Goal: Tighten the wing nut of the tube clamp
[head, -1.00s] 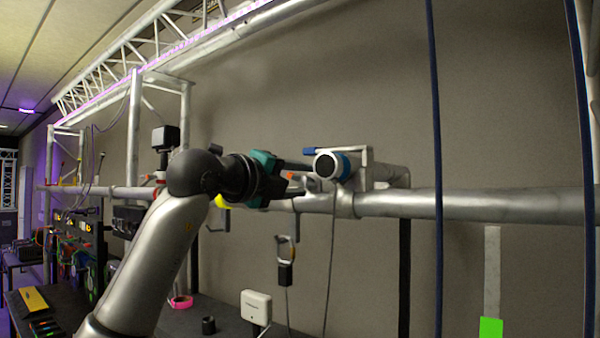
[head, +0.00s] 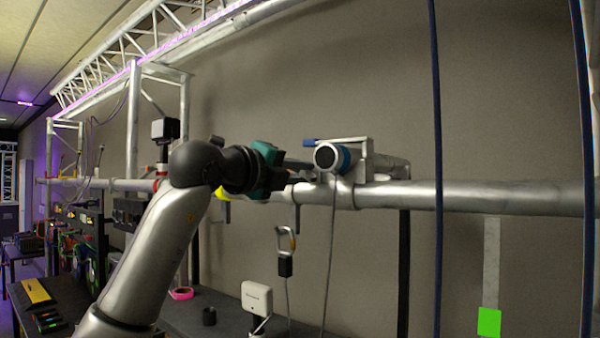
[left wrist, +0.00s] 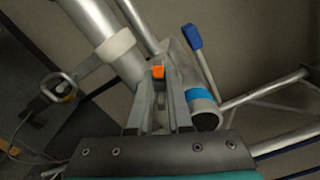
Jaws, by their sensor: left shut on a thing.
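The orange wing nut (left wrist: 157,71) shows between the fingertips in the left wrist view. The grey tube clamp (left wrist: 176,72) is around it, partly hidden by the fingers. My left gripper (left wrist: 158,84) is shut on the wing nut. In the head view my left gripper (head: 306,167) reaches from the left to the clamp on the horizontal silver tube (head: 475,198); the wing nut is too small to make out clearly there. My right gripper is in neither view.
A cylinder with a blue band (head: 330,157) and a blue-handled lever (head: 312,143) sit close to my left gripper. A cable hangs below the cylinder. A carabiner-like hook (head: 285,240) hangs under the tube. Dark blue ropes (head: 437,150) hang at right.

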